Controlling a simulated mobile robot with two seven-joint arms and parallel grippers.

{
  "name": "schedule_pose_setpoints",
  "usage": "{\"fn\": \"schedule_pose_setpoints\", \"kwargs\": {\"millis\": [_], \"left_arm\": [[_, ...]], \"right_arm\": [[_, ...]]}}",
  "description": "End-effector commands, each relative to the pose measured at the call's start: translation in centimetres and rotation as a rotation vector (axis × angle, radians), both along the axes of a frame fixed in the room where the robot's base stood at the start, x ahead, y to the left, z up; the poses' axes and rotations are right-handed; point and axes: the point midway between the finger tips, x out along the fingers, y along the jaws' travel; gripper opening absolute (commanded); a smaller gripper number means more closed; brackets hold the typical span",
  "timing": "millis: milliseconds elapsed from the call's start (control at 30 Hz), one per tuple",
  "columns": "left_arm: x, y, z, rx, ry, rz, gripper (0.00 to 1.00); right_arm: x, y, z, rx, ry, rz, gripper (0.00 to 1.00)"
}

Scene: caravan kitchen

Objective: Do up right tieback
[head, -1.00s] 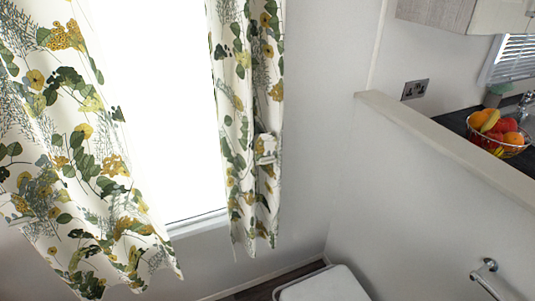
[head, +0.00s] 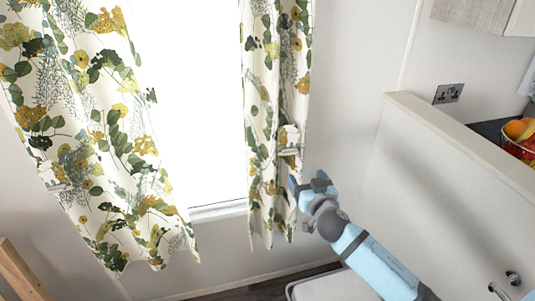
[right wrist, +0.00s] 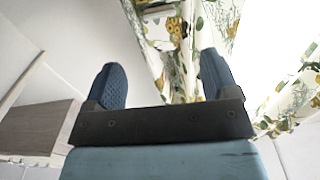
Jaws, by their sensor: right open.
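The right curtain (head: 258,110), white with a green and yellow leaf print, hangs at the right side of the bright window. What seems to be its tieback (head: 289,138), in the same print, sits at the curtain's right edge; its ends are hard to make out against the pattern. My right gripper (head: 308,184) is open and empty, just right of the curtain and below the tieback. In the right wrist view the two blue fingers of the gripper (right wrist: 160,75) are spread towards the curtain cloth (right wrist: 178,62). My left gripper is not in view.
The left curtain (head: 95,130) hangs loose across the window's left side. A half-height partition (head: 440,150) stands right of my arm, with a fruit bowl (head: 520,145) behind it. A white-topped item (head: 330,286) stands low beneath my arm. A wooden edge (head: 20,270) shows at lower left.

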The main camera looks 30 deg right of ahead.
Motion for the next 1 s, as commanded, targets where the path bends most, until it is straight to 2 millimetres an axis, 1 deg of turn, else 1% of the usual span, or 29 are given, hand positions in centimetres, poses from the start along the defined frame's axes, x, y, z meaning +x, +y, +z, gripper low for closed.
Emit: {"fn": "schedule_pose_setpoints", "kwargs": {"millis": [167, 267, 500, 600, 700, 833, 1000], "left_arm": [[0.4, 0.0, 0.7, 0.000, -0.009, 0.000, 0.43], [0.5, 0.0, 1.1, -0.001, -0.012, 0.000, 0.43], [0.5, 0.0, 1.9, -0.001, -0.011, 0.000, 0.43], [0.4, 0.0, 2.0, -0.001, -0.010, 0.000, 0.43], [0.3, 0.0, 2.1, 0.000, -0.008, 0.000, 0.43], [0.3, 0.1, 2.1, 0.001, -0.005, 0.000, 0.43], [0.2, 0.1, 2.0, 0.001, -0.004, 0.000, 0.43]], "right_arm": [[1.7, -0.6, 0.3, -0.001, -0.005, -0.003, 0.81], [3.5, -1.0, 0.4, -0.002, -0.005, -0.002, 0.81], [8.6, -2.2, 0.4, -0.002, -0.003, -0.004, 0.81], [10.4, -2.6, 0.3, -0.003, -0.003, -0.003, 0.81], [11.8, -2.9, 0.3, -0.001, -0.003, -0.002, 0.81], [12.9, -3.2, 0.1, 0.001, -0.001, -0.002, 0.81], [13.4, -3.3, 0.1, 0.000, -0.002, -0.002, 0.81]]}}
